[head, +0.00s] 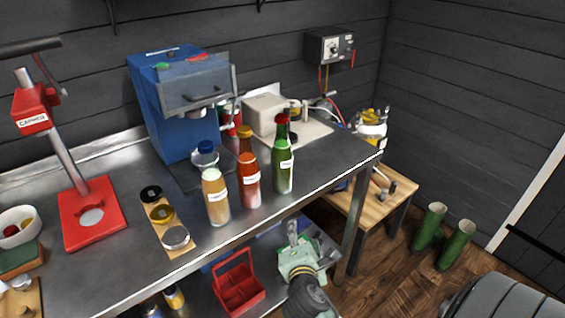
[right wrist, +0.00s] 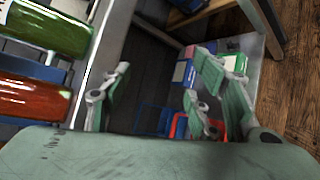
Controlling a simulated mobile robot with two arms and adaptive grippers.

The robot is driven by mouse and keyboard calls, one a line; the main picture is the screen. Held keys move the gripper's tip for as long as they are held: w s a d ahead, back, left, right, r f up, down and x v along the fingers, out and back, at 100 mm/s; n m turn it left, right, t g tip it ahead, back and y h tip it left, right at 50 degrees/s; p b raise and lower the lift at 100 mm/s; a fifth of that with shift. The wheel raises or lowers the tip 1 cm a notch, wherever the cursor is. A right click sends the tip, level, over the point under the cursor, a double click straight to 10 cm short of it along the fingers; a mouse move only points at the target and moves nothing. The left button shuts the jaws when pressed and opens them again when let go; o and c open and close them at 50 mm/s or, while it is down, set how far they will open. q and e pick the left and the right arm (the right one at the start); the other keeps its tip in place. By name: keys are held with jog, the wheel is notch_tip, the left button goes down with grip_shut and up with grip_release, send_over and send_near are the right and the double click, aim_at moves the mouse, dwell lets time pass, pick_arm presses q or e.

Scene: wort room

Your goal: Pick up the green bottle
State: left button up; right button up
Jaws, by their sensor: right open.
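The green bottle (head: 283,177) stands upright near the front edge of the metal table in the head view, with a white label. It also shows at the upper left of the right wrist view (right wrist: 50,32). My right gripper (head: 298,232) is open and empty, in front of the table's edge and below the bottle, apart from it. Its two green-grey fingers also show in the right wrist view (right wrist: 163,95), with the bottle outside them to the left. My left gripper is not in view.
A red-orange bottle (head: 249,183) stands close left of the green one, then a pale orange bottle (head: 217,200). A blue machine (head: 171,120) is at the back. A red crate (head: 235,284) sits on the lower level. Table is clear to the bottle's right.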

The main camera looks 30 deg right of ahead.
notch_tip(320, 180, up, 5)
jog(key=d+h, duration=0.1)
jog(key=n+t+h, duration=0.1)
jog(key=n+t, duration=0.5)
jog(key=n, duration=0.7)
send_near(283, 170)
jog(key=x, duration=0.5)
jog(key=shift+s+d, duration=0.1)
jog(key=shift+d, duration=0.15)
jog(key=shift+w+r+n, duration=0.2)
jog(key=shift+w+n, duration=0.1)
jog(key=shift+w, duration=0.05)
jog(key=p+x, duration=0.1)
jog(key=x, duration=0.5)
jog(key=shift+w+f+p, duration=0.2)
jog(key=shift+w+p, duration=0.05)
jog(key=shift+p, duration=0.1)
jog(key=shift+w+d, duration=0.25)
jog(key=shift+w, duration=0.15)
grip_shut()
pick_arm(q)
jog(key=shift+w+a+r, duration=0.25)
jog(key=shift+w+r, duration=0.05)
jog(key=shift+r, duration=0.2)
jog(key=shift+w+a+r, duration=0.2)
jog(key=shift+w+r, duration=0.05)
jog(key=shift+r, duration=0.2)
